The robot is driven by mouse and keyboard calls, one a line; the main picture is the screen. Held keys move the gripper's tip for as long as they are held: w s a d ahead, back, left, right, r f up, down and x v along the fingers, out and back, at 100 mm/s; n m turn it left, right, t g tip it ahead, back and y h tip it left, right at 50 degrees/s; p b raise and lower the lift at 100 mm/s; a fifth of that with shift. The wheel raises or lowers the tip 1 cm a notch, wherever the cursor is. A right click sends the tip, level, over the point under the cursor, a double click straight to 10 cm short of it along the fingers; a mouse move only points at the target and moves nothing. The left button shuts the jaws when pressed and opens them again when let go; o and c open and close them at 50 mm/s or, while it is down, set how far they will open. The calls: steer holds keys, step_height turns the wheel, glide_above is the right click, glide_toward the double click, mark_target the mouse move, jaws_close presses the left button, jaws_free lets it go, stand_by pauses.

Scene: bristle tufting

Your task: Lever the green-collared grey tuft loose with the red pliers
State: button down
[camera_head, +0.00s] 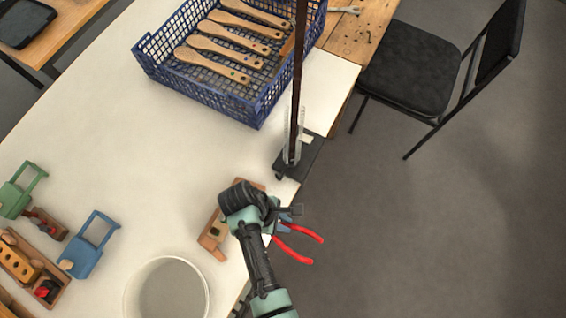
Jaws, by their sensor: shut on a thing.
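My gripper (284,212) is shut on the red pliers at the right edge of the white table. The red handles of the pliers (298,246) stick out to the right, past the table edge and over the floor. The pliers' jaws are hidden by my gripper and wrist. A wooden piece (211,240) lies on the table, partly covered by my wrist. The green-collared grey tuft cannot be made out; my arm may hide it.
A dark upright post on a black base (299,160) stands near the gripper. A blue crate (195,93) holds several wooden brush handles. A white round bin (126,300), blue clamp (82,258), green clamp (15,201) and wooden tray (62,290) are left. The middle table (120,150) is clear.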

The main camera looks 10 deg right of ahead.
steer(key=shift+a+f+b, duration=0.2)
steer(key=shift+f+b, duration=0.25)
steer(key=shift+b, duration=0.05)
steer(key=f+b, duration=0.1)
steer(key=w+a+f+b, duration=0.1)
steer(key=b, duration=0.1)
steer(key=f+b, duration=0.1)
steer(key=shift+w+a+f+b, duration=0.2)
steer(key=shift+a+f+b, duration=0.1)
steer(key=shift+a+b, duration=0.1)
steer(key=shift+w+a+f, duration=0.1)
steer(key=shift+a, duration=0.05)
steer(key=shift+w+a, duration=0.3)
steer(key=shift+a, duration=0.1)
steer(key=shift+w+a, duration=0.45)
steer(key=shift+a, duration=0.1)
stand_by(1.3)
